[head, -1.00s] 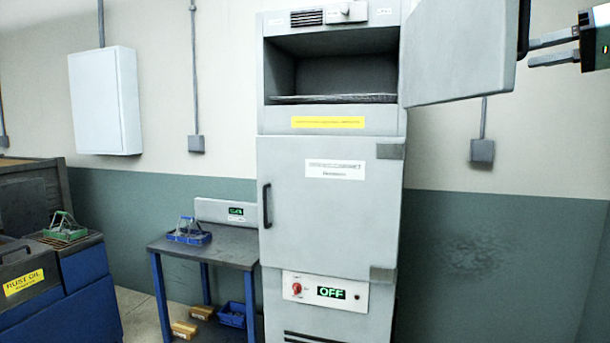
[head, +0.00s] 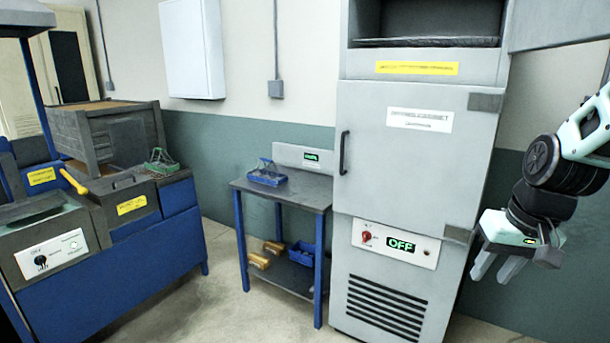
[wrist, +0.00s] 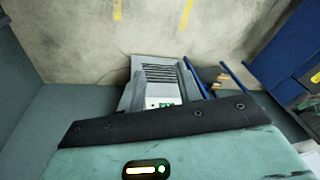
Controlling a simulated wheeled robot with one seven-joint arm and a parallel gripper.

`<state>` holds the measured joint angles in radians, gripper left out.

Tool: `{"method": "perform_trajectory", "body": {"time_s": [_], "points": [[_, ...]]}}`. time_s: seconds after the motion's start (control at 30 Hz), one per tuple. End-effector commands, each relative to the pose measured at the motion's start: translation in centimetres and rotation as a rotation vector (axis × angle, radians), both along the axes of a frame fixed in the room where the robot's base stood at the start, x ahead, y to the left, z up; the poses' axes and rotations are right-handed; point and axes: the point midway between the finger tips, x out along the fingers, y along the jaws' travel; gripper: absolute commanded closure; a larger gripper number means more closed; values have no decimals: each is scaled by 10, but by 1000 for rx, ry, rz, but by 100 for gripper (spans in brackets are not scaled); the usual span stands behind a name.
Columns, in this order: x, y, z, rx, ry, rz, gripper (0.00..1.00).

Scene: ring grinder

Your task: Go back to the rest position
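My gripper (head: 490,272) hangs in the air at the right of the head view, in front of the green wall and to the right of the grey cabinet (head: 410,165). Its two fingers point down and a little left. They are apart, with nothing seen between them. The cabinet shows there too, small and at an odd angle.
The cabinet's upper door (head: 560,22) stands open above the arm. Its lower door is shut and its display (head: 401,245) reads OFF. A small table (head: 300,192) bears a blue basket (head: 267,174). A blue machine (head: 150,250) stands at left. Floor between is clear.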

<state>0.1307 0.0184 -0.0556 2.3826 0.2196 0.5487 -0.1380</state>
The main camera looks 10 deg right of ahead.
Motion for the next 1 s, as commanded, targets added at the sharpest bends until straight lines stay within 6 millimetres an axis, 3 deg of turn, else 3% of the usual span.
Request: {"method": "perform_trajectory", "body": {"time_s": [0.2, 0.27, 0.47, 0.7, 0.83, 1.0], "points": [[-44, 46, -40, -128, -18, 234, 65], [-45, 67, -44, -117, -11, 288, 65], [-76, 135, -53, -100, 40, 504, 65], [-142, 206, -65, -107, 114, 794, 65], [-165, 221, -66, -115, 140, 881, 65], [-172, 224, -65, -118, 148, 904, 65]]}}
